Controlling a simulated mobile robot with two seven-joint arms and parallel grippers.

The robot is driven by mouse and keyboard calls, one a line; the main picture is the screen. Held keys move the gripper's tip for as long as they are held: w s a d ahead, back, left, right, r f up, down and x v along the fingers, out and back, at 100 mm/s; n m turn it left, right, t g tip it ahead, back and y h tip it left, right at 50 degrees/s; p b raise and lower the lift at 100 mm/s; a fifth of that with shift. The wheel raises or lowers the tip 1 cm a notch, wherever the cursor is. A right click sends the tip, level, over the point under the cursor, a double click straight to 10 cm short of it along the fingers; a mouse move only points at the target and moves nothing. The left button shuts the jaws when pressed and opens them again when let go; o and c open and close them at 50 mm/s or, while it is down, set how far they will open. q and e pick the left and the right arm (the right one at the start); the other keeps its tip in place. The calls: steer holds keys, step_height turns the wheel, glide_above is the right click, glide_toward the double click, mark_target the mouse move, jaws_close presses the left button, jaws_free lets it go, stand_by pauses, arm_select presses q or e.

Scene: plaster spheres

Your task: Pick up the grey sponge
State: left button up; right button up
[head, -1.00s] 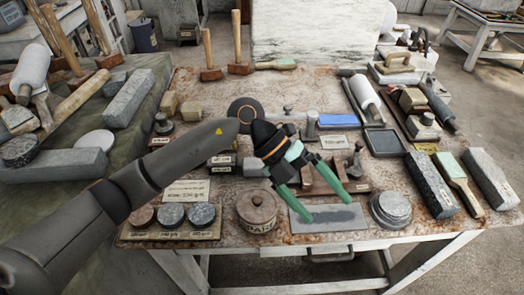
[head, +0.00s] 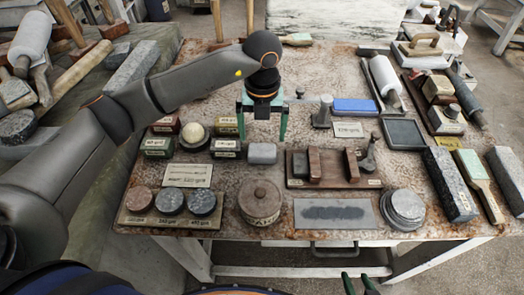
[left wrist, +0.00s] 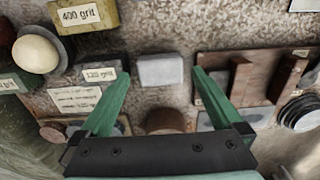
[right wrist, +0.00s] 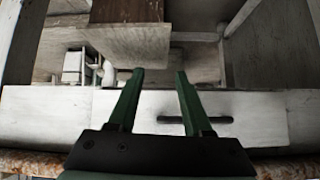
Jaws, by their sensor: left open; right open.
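The grey sponge (head: 262,153) is a small light-grey block lying flat on the worn workbench, between the grit boxes and the wooden rack. It also shows in the left wrist view (left wrist: 160,70), between and beyond my fingertips. My left gripper (head: 262,136) is open and empty, pointing down over the bench just behind the sponge in the head view; its green fingers are spread wider than the sponge. My right gripper (head: 357,277) is open and empty at the bottom edge of the head view, in front of the bench. The right wrist view shows its fingers (right wrist: 160,72) facing the bench's front.
Labelled grit boxes (head: 226,148) and a pale sphere (head: 194,134) on a dark holder stand left of the sponge. A wooden rack (head: 325,182) stands to its right. A lidded pot (head: 260,200) and a grey plate (head: 335,213) are nearer the front edge.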

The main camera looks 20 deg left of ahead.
mark_target(262, 149)
arm_select(q)
steer(key=f, duration=0.2)
steer(key=s+f+p, duration=0.1)
steer(key=f, duration=0.1)
steer(key=shift+s+d+f, duration=0.1)
steer(key=shift+s+f, duration=0.05)
steer(key=shift+f, duration=0.5)
steer(key=c, duration=1.1)
